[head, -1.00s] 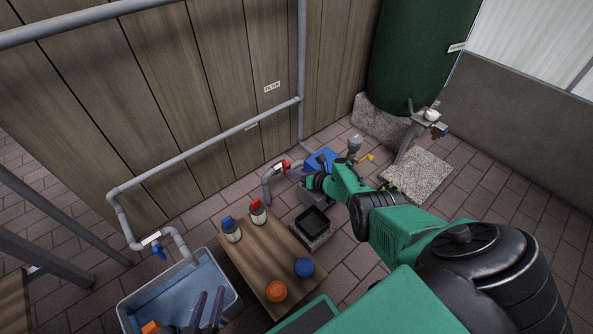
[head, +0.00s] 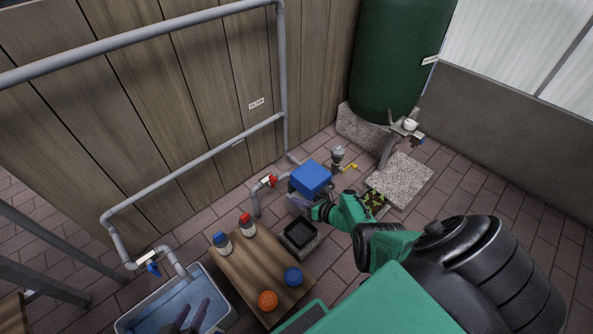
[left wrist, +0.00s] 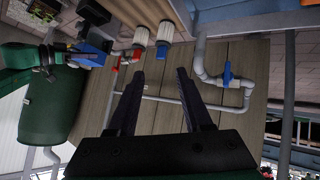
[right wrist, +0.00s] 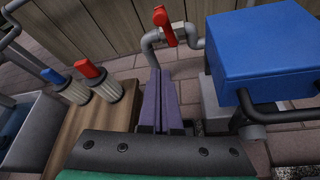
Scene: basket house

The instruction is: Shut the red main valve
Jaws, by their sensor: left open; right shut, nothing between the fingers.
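The red main valve (head: 272,181) has a red handle on the grey pipe bend left of the blue-lidded box (head: 310,178). In the right wrist view the red handle (right wrist: 163,27) stands up and appears to lie across the short horizontal pipe. My right gripper (head: 306,207) is shut and empty. Its fingers (right wrist: 160,78) point toward the pipe below the handle and look apart from it. My left gripper (head: 190,318) is at the bottom of the head view, over the tub; its fingers (left wrist: 158,75) are open and empty.
A blue-handled valve (head: 152,268) sits on the pipe above the grey tub (head: 232,311). The wooden table (head: 247,273) holds two capped filters, an orange ball (head: 268,300) and a blue ball (head: 293,277). A black tray (head: 299,234) stands between table and right arm.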

